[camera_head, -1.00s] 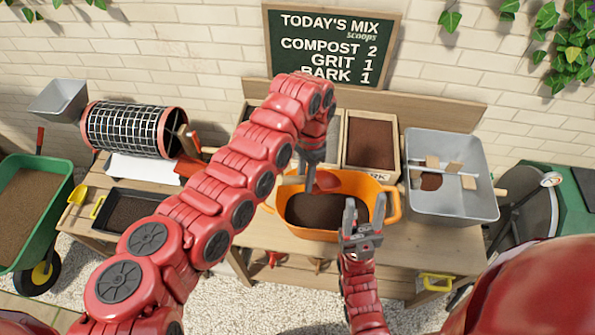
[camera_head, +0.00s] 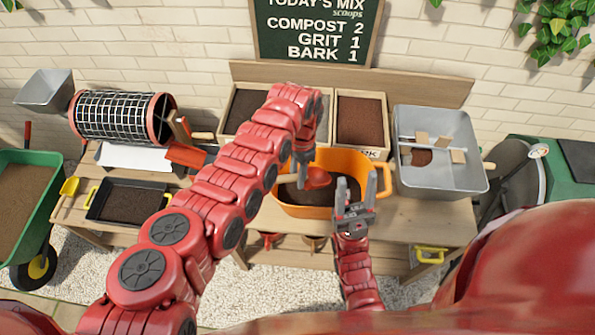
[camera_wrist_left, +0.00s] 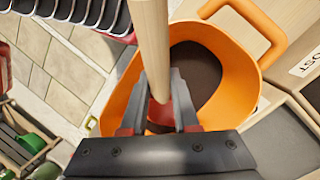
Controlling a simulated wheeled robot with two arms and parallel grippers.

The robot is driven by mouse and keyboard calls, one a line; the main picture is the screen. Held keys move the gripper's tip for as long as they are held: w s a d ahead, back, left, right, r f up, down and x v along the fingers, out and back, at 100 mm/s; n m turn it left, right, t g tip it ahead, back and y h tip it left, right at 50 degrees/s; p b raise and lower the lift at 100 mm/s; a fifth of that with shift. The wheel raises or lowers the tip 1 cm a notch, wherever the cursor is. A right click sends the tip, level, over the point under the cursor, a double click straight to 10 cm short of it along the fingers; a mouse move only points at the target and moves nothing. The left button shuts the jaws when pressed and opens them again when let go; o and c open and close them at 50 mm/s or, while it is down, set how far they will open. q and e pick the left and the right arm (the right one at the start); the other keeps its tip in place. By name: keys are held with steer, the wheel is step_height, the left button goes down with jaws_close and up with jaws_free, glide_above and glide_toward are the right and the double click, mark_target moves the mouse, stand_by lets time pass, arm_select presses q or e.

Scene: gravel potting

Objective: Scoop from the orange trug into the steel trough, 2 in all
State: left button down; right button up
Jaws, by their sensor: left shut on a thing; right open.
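The orange trug (camera_head: 300,211), holding dark brown material, stands on the bench in the middle. My left gripper (camera_head: 304,152) is shut on the wooden handle of a red scoop (camera_head: 316,177), whose head is within the trug's outline at the left. In the left wrist view, the wooden handle (camera_wrist_left: 150,35) passes between the fingers, and the red head is mostly hidden behind them. Whether the scoop holds material cannot be told. The steel trough (camera_head: 440,183) stands right of the trug, with a brown patch inside. My right gripper (camera_head: 356,186) is open and empty at the trug's front right.
Wooden bins of dark (camera_head: 250,89) and reddish-brown (camera_head: 362,92) material stand behind the trug. A mesh drum (camera_head: 120,117) and a black tray (camera_head: 128,187) are at left, near a green wheelbarrow (camera_head: 45,222). A chalkboard (camera_head: 318,35) lists scoops: compost 2, grit 1, bark 1.

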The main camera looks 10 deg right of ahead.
mark_target(306, 185)
arm_select(q)
steer(key=shift+w+d+f+h+b, duration=0.9)
steer(key=shift+d+f+b, duration=1.05)
steer(key=shift+f+b, duration=3)
steer(key=h+p, duration=0.1)
steer(key=p, duration=0.2)
steer(key=r+t+h+p, duration=0.1)
steer(key=p, duration=0.2)
steer(key=a+r+t+h+p, duration=0.1)
steer(key=h+p, duration=0.1)
steer(key=p, duration=0.1)
steer(key=shift+s+r+m, duration=0.15)
steer(key=shift+s+m, duration=0.15)
steer(key=shift+s, duration=0.05)
steer(key=shift+h, duration=0.6)
steer(key=shift+s+a+r+p, duration=0.1)
steer(key=shift+a+r+p, duration=0.2)
steer(key=shift+r, duration=1.6)
steer(key=shift+s+a+r+p, duration=0.15)
steer(key=shift+a+r+p, duration=0.1)
steer(key=shift+r, duration=1.6)
steer(key=shift+s+a+r+p, duration=0.1)
steer(key=shift+a+r+p, duration=0.2)
steer(key=shift+r, duration=1.6)
